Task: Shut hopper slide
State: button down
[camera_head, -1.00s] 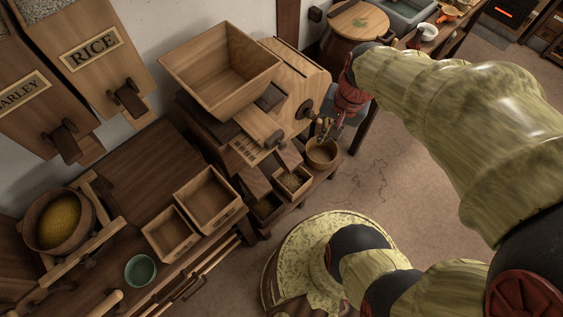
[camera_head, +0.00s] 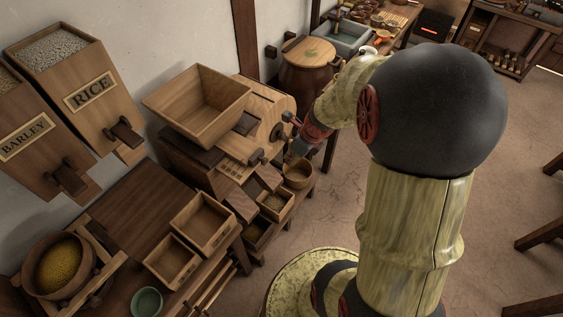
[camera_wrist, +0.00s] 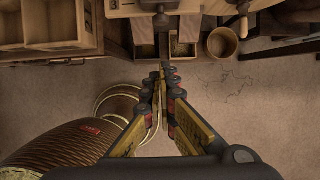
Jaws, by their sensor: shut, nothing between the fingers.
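The wooden hopper (camera_head: 192,112) sits empty on top of the wooden mill at the back wall. Below its front edge, a pale board with a dark knob (camera_head: 256,157) sticks out; it looks like the slide, but how far it is drawn cannot be told. My gripper (camera_head: 291,159) is in front of the mill, right of the knob and close above a round wooden bowl (camera_head: 298,175). In the wrist view my gripper (camera_wrist: 164,72) has its fingertips together with nothing between them. The mill front shows only in part at that view's top edge.
A crank handle (camera_head: 287,117) projects at the mill's right side. Small drawers (camera_head: 275,203) stand out below the slide. Two open wooden boxes (camera_head: 203,224) are on the bench to the left. RICE (camera_head: 90,92) and BARLEY (camera_head: 25,135) bins hang on the wall.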

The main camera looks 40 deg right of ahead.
aim_at(260, 158)
jog(key=w+a+f+b, duration=0.2)
jog(key=w+f+b, duration=0.2)
jog(key=w+f, duration=0.2)
jog(key=x, duration=0.2)
jog(key=shift+f, duration=0.4)
jog(key=shift+w+a, duration=0.1)
jog(key=w+p, duration=0.1)
jog(key=w+a+p, duration=0.1)
jog(key=w, duration=0.1)
jog(key=w+p, duration=0.1)
jog(key=p, duration=0.1)
jog(key=shift+w+a+r, duration=0.15)
jog(key=shift+a, duration=0.15)
jog(key=shift+w+a+p, duration=0.15)
jog(key=shift+w+p, duration=0.15)
jog(key=shift+w, duration=0.15)
jog(key=shift+s+f, duration=0.1)
jog(key=shift+f, duration=0.1)
